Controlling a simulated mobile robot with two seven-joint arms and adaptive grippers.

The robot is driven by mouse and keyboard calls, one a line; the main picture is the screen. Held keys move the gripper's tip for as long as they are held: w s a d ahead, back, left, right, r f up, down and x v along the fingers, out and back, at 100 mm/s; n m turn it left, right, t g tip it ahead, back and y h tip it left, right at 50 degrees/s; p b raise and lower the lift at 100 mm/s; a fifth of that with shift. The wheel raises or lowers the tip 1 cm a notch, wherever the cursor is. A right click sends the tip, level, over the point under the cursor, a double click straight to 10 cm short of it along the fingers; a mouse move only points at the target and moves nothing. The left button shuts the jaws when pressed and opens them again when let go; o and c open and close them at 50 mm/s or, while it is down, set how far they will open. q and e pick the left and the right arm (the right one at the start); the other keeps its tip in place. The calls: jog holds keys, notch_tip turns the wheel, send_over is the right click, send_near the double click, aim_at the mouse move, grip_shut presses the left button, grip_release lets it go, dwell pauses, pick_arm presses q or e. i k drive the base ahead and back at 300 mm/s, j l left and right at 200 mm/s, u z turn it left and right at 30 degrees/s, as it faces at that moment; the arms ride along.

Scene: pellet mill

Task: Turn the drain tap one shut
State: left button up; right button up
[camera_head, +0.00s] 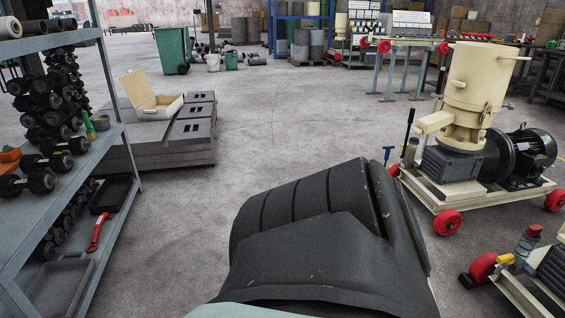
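I cannot make out a drain tap in this view. A cream pellet mill (470,88) with a black motor (522,157) stands on a red-wheeled cart at the right. A small blue T-shaped handle (388,152) shows at the cart's left end; I cannot tell what it belongs to. A second red-wheeled cart (520,290) is cut off at the lower right, with a grey bottle-like part with a red top (529,240) on it. Neither gripper is in view. A large dark rounded body in the lower middle hides the floor behind it.
A grey shelf rack (128,165) with dumbbells stands at the left. Grey stacked slabs (165,152) carry an open cream box (150,98). A green bin (172,50), blue racking and benches stand at the back. The central floor (275,110) is clear.

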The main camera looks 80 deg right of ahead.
aim_at(508, 259)
jog(key=z, duration=4.2)
jog(key=i+j+z, duration=0.2)
jog(key=j, duration=0.15)
jog(key=i+j+z, duration=0.25)
jog(key=j, duration=0.15)
jog(key=k, duration=0.05)
